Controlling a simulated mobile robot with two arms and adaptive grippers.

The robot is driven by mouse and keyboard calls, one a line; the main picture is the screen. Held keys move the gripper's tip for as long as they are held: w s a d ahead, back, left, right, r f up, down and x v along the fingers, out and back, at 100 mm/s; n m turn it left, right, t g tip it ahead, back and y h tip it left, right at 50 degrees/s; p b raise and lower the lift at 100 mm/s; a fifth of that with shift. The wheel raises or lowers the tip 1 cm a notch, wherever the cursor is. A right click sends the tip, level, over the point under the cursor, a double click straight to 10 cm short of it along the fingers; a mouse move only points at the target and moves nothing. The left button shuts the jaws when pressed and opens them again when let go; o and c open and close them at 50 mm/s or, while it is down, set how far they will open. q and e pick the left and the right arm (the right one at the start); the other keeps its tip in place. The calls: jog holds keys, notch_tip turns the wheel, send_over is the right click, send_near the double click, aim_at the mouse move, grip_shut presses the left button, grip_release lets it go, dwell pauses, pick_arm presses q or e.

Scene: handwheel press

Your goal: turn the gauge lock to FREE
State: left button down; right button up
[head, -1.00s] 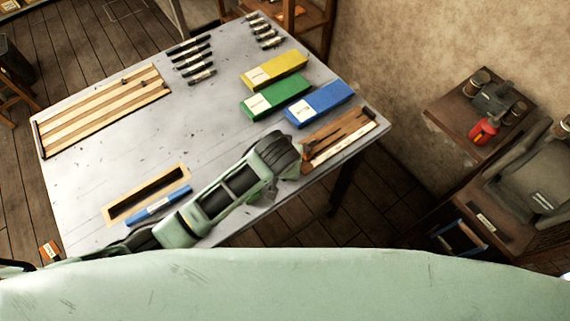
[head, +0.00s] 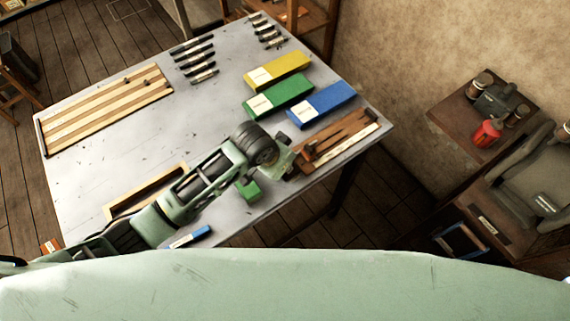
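The wooden gauge (head: 338,139) lies at the right edge of the grey table, a dark brown piece with a pale strip along its front side. Its lock and any FREE marking are too small to make out. My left gripper (head: 290,166) is at the near left end of the gauge, close to it or touching; I cannot tell which. The wrist hides the fingers, so its opening does not show. My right gripper is out of view.
Yellow (head: 278,70), green (head: 278,97) and blue (head: 322,104) boxes stand behind the gauge. A small green block (head: 249,191) and a blue bar (head: 190,237) lie near my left arm. A wooden frame (head: 118,210) is partly covered by the arm. The table's middle is clear.

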pick_arm(q)
jog(key=shift+w+a+m+g+h, duration=0.1)
jog(key=shift+m+g+h, duration=0.1)
jog(key=shift+m, duration=0.45)
jog(key=shift+w+a+m+g+h, duration=0.1)
jog(key=shift+m+g, duration=0.1)
jog(key=shift+m, duration=0.45)
jog(key=c, duration=1.8)
grip_release()
jog(key=shift+r, duration=0.1)
jog(key=v, duration=1.2)
jog(key=shift+w, duration=0.1)
